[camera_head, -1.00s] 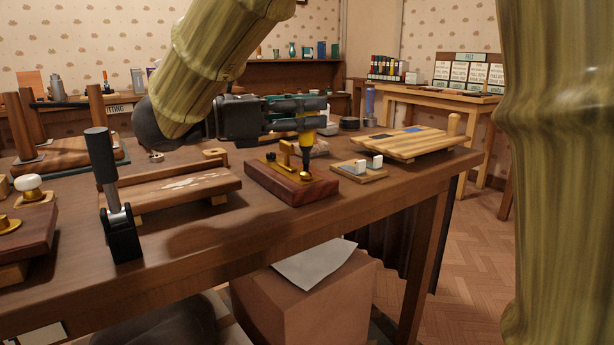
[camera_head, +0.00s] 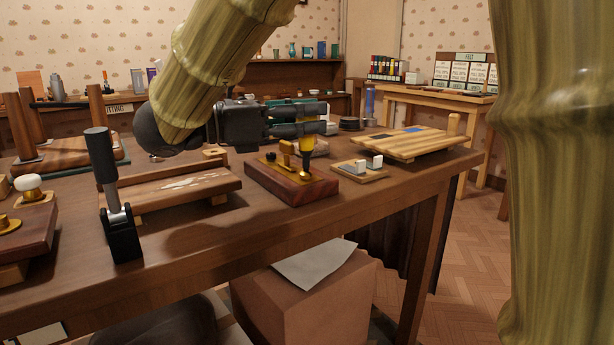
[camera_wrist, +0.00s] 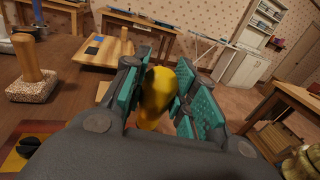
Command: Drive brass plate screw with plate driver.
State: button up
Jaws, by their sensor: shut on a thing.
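My gripper (camera_head: 318,119) is shut on the yellow handle of the plate driver (camera_head: 306,143). The driver stands nearly upright, tip down, over the right part of a dark red wooden block (camera_head: 290,188). Its tip meets or nearly meets the brass screw (camera_head: 304,176); exact contact is too small to tell. A brass plate (camera_head: 270,161) with a raised brass piece lies on the block, left of the driver. In the wrist view, the yellow handle (camera_wrist: 157,95) sits between the teal finger pads, and the screw is hidden.
A small wooden tray with white blocks (camera_head: 360,170) stands close right of the block. A slatted wooden board (camera_head: 415,146) lies farther right. A long wooden stand (camera_head: 180,189) and a black upright lever tool (camera_head: 113,200) stand left. The table front is clear.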

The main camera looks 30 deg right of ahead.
jog(key=shift+f, duration=0.1)
jog(key=o, duration=1.9)
jog(key=shift+o, duration=0.2)
jog(key=shift+o, duration=1.3)
